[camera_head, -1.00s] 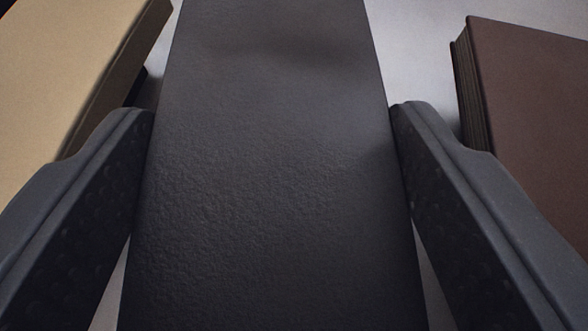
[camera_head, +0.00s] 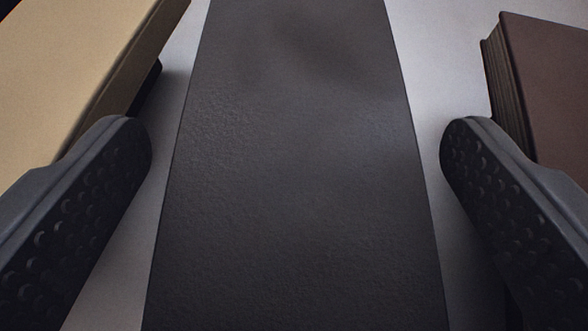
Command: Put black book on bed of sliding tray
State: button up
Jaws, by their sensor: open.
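The black book (camera_head: 295,180) fills the middle of the head camera view, its dark textured cover running from the bottom edge to the top edge. My gripper (camera_head: 296,140) is open, with one finger on each side of the book. A strip of pale surface shows between each finger and the book, so neither finger appears to touch it. I cannot tell for sure whether the pale surface beneath the book is the bed of the sliding tray.
A tan book (camera_head: 70,65) is close by the left finger. A dark brown book (camera_head: 550,85) with its page edges showing is close by the right finger. The pale surface (camera_head: 437,60) is bare in the narrow gaps between the books.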

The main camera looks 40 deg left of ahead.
jog(key=p+v, duration=0.2)
jog(key=v, duration=1.1)
jog(key=shift+s+r, duration=0.3)
jog(key=shift+r, duration=0.1)
